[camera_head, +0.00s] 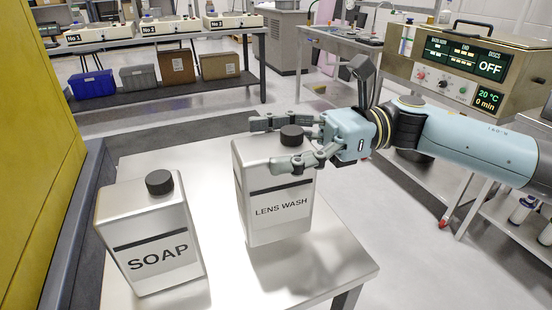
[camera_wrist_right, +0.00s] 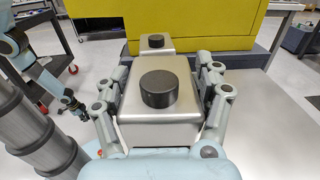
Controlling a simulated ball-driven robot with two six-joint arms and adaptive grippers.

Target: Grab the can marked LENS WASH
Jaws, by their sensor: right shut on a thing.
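The silver LENS WASH can (camera_head: 278,215) with a black cap stands upright on the metal table (camera_head: 235,290). My right gripper (camera_head: 281,143) reaches in from the right and is shut on the can's upper part, one finger on the near face and one behind. In the right wrist view the can (camera_wrist_right: 160,108) sits between both fingers of the right gripper (camera_wrist_right: 163,95). Part of my left arm shows at the left of that view, with its small dark gripper (camera_wrist_right: 75,108); whether it is open is unclear.
A silver SOAP can (camera_head: 155,235) with a black cap stands left of the LENS WASH can, with a gap between them. A yellow cabinet (camera_head: 40,130) borders the table's left side. A control box (camera_head: 470,65) sits on a bench behind my right arm.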

